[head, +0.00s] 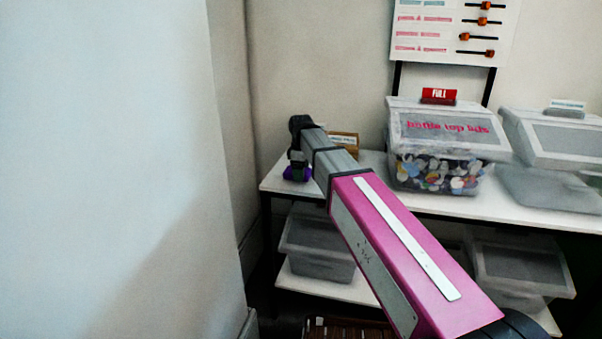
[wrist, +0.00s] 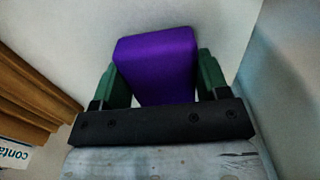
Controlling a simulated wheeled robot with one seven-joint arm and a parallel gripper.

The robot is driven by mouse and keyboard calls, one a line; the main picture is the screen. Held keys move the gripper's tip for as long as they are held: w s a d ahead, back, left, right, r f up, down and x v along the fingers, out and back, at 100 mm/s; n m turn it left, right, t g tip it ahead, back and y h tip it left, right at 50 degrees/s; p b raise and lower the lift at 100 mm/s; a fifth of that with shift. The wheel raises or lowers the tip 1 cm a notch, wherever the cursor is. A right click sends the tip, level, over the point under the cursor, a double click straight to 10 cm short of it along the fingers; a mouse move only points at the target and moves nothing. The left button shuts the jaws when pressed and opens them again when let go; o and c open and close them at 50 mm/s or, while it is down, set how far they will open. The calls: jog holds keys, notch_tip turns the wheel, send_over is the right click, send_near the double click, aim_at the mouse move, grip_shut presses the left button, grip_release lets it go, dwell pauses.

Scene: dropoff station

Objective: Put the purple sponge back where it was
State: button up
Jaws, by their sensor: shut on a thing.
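The purple sponge (wrist: 155,65) is between the two green fingers of my gripper (wrist: 160,80) in the wrist view, with both fingers against its sides. In the head view the sponge (head: 297,173) shows as a small purple patch below my gripper (head: 297,160), at the left end of the white upper shelf (head: 380,185). The sponge is at or just above the shelf surface; I cannot tell whether it touches. My arm hides part of the shelf beside it.
A brown box or sign (head: 345,143) stands just right of my gripper. A clear bin of bottle tops (head: 445,150) and another lidded bin (head: 555,150) stand further right. More bins (head: 318,245) sit on the lower shelf. A wall (head: 110,150) rises at left.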

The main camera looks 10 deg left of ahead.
jog(key=shift+f, duration=0.25)
jog(key=o, duration=0.8)
jog(key=shift+o, duration=0.2)
notch_tip(320, 180, up, 12)
jog(key=shift+r, duration=0.1)
